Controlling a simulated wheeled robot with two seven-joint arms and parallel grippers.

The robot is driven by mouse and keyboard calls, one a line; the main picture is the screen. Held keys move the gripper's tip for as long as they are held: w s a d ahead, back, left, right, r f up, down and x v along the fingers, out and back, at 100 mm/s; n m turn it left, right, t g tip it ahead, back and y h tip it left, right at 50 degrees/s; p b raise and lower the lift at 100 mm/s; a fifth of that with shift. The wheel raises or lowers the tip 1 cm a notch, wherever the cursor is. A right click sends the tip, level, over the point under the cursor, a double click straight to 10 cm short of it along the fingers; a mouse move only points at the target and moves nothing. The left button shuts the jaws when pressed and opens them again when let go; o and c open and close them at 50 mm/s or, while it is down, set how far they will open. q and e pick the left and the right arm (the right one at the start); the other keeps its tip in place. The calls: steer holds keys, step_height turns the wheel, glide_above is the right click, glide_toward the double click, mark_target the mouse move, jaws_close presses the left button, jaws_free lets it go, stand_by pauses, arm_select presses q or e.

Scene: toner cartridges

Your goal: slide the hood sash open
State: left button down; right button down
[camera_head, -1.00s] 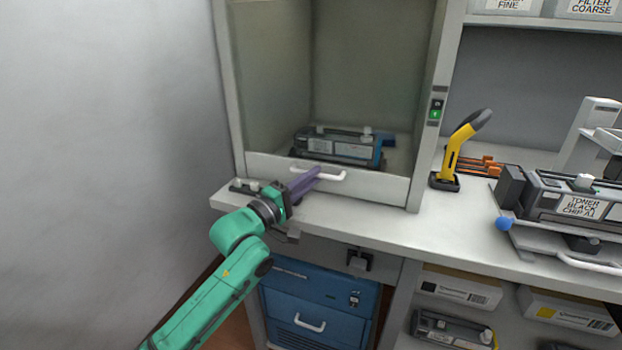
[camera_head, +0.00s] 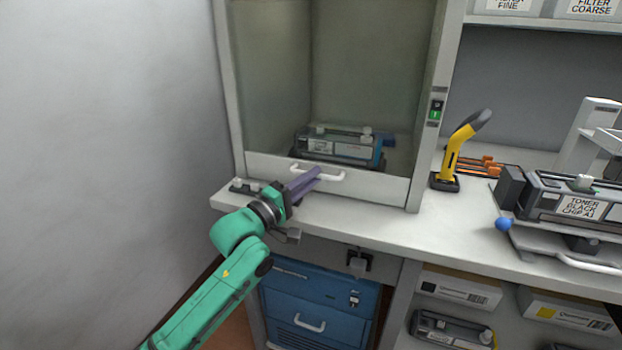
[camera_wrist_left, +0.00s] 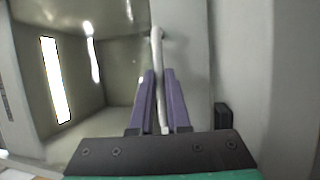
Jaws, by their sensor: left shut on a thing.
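The hood sash (camera_head: 375,185) is a pale lower rail below a clear pane, at the bottom of the hood front. Its white bar handle (camera_head: 330,177) sticks out from the rail. The sash rail stands low, near the bench top. My right gripper is not in view.
A toner cartridge (camera_head: 340,146) sits inside the hood behind the sash. A yellow handheld tool (camera_head: 456,150) stands right of the hood. A labelled cartridge (camera_head: 575,200) lies on the bench at right. A blue cabinet (camera_head: 310,305) is below.

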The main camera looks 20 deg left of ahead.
arm_select(q)
step_height(320, 180, up, 34)
steer(key=p, duration=3.2)
steer(key=shift+r, duration=0.2)
steer(key=c, duration=0.9)
jaws_free()
steer(key=shift+f, duration=0.1)
steer(key=b+v, duration=0.5)
steer(key=v, duration=0.9)
steer(key=shift+s+a+b, duration=0.15)
steer(key=shift+s+b, duration=0.15)
steer(key=shift+b, duration=0.1)
